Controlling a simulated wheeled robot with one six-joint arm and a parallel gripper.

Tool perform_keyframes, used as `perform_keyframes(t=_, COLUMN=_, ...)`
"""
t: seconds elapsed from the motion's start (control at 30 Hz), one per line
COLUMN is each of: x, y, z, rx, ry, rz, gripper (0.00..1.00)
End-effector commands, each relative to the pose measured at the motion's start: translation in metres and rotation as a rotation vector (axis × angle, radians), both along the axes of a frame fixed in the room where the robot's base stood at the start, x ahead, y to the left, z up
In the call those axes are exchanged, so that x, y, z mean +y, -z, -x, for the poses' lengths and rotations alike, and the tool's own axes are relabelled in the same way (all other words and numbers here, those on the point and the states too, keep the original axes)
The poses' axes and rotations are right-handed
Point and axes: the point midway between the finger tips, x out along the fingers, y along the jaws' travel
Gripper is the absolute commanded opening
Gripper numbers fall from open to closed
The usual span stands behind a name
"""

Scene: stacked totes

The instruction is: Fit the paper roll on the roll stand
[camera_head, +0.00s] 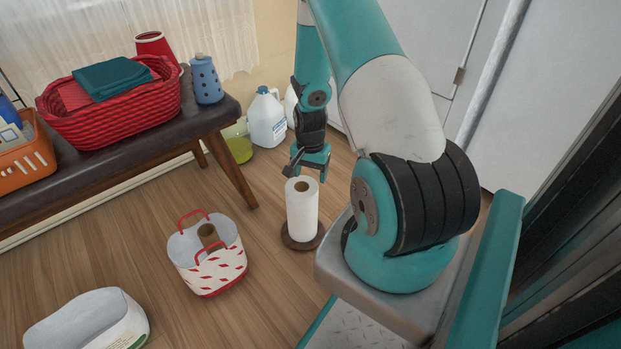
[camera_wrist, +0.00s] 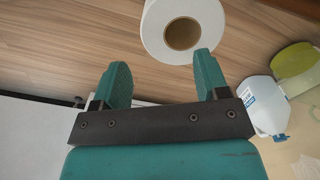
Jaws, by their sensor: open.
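A white paper roll (camera_head: 302,208) stands upright on a round brown wooden base, the roll stand (camera_head: 288,240), on the floor. Its brown core shows at the top, and no post is seen above it. My gripper (camera_head: 308,174) is just above and behind the roll in the head view. In the wrist view my gripper (camera_wrist: 163,75) is open with nothing between its fingers. The paper roll (camera_wrist: 183,22) lies beyond the fingertips there, with its core facing the camera. The stand is hidden in the wrist view.
A white and red basket (camera_head: 208,275) holding a brown roll-like thing stands left of the stand. A white bin (camera_head: 88,325) is at lower left. A bench (camera_head: 110,150) carries baskets and a blue container. Jugs (camera_head: 267,118) and a green-yellow container (camera_head: 238,148) stand behind.

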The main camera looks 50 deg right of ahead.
Motion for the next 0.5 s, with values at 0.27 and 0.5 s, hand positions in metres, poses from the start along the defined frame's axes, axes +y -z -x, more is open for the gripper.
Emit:
perform_keyframes(t=0.27, x=0.000, y=-0.077, z=0.000, rx=-0.002, ry=0.000, rz=0.002, gripper=0.68)
perform_keyframes(t=0.5, x=0.000, y=-0.107, z=0.000, rx=-0.001, ry=0.000, rz=0.001, gripper=0.68)
